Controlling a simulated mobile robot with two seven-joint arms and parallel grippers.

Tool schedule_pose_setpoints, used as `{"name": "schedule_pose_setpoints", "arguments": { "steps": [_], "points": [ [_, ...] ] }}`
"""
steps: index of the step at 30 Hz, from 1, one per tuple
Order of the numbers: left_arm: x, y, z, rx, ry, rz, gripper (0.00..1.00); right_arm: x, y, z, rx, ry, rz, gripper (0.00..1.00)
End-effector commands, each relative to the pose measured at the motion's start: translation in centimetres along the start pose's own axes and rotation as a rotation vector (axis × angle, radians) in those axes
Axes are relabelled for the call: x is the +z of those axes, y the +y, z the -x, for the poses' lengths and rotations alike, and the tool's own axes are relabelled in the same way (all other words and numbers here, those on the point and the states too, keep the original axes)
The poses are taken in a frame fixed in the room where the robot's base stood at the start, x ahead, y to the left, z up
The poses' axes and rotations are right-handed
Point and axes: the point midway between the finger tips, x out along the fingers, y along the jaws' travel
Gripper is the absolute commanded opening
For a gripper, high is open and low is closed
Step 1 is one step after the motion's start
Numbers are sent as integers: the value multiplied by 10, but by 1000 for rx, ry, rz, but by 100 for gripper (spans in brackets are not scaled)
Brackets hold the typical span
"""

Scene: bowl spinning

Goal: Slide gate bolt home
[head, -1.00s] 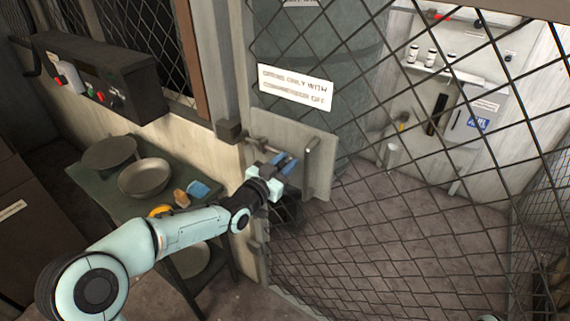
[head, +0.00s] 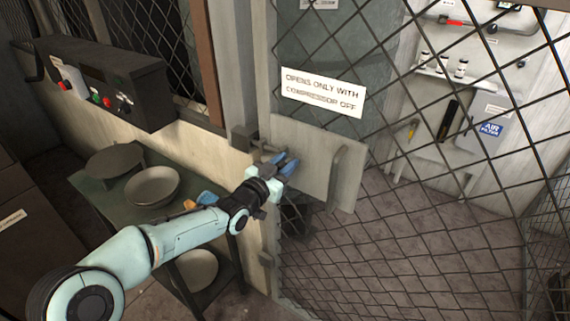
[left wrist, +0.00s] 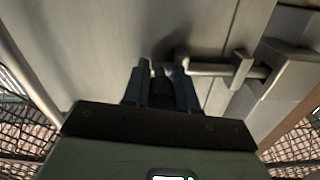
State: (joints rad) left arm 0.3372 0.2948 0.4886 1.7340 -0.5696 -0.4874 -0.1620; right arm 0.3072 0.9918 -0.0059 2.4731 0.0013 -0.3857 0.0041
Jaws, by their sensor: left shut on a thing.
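The gate bolt (head: 268,150) is a grey rod on the pale plate (head: 318,158) of the mesh gate. My left gripper (head: 287,168) is at the plate's left part, shut on the bolt's handle. In the left wrist view the fingers (left wrist: 162,90) stand on both sides of a dark piece between them. There the bolt (left wrist: 212,69) runs right through a bracket (left wrist: 243,66) to the keeper block (left wrist: 288,78) on the post. The keeper (head: 243,137) also shows in the head view. How deep the rod sits inside is hidden. My right gripper is out of view.
A fixed handle (head: 336,180) stands on the plate right of my gripper. A sign (head: 322,92) hangs above. A control box (head: 95,82) is on the left wall, over a table with bowls (head: 152,187). Shelves with an air filter box (head: 490,130) stand behind the mesh.

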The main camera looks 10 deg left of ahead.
Motion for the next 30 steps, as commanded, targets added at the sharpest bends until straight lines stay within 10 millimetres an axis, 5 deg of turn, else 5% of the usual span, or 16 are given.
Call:
{"name": "schedule_pose_setpoints", "arguments": {
  "steps": [2, 3, 5, 17, 30],
  "points": [
    [1, -6, 1, -11, -3, -1, 0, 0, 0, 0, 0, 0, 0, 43],
    [1, -6, 1, -11, -3, -2, 40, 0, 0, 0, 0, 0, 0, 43],
    [1, -5, 1, -10, -3, -1, 53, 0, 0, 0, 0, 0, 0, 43],
    [0, -3, 9, -7, -1, -1, 53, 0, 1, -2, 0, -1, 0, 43],
    [0, -4, 96, -9, -2, -6, 53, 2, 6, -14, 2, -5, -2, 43]
  ]
}}
